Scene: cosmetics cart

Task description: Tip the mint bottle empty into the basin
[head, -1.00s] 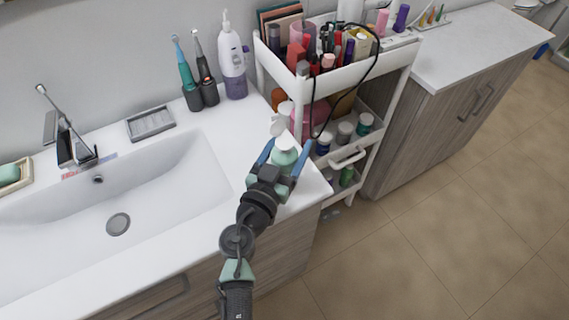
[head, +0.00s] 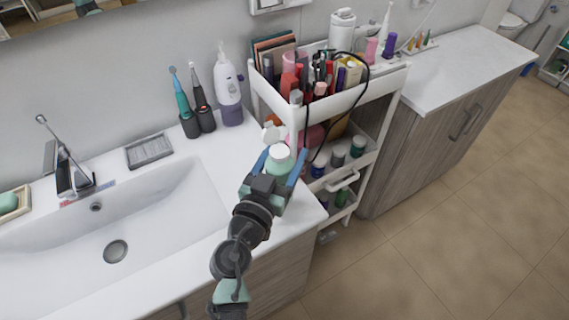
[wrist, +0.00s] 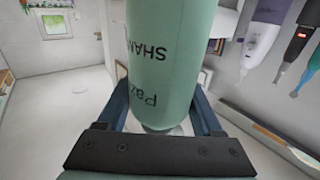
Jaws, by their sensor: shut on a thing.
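The mint bottle (head: 276,166) is held between the blue fingers of my gripper (head: 283,156), above the counter's right end. Its white top shows in the head view, and it looks roughly upright. In the wrist view the mint bottle (wrist: 165,60) fills the middle, with dark lettering that appears inverted. The fingers stand on both sides of it. The white basin (head: 165,215) lies to the left of my gripper, with a round drain (head: 115,251). The basin looks empty. The bottle is not over it.
A white cart (head: 345,98) loaded with cosmetics stands close right of the bottle. Electric toothbrushes (head: 200,92) and a white and purple bottle (head: 229,90) stand at the back of the counter. A grey soap dish (head: 149,151) and the faucet (head: 70,170) are behind the basin.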

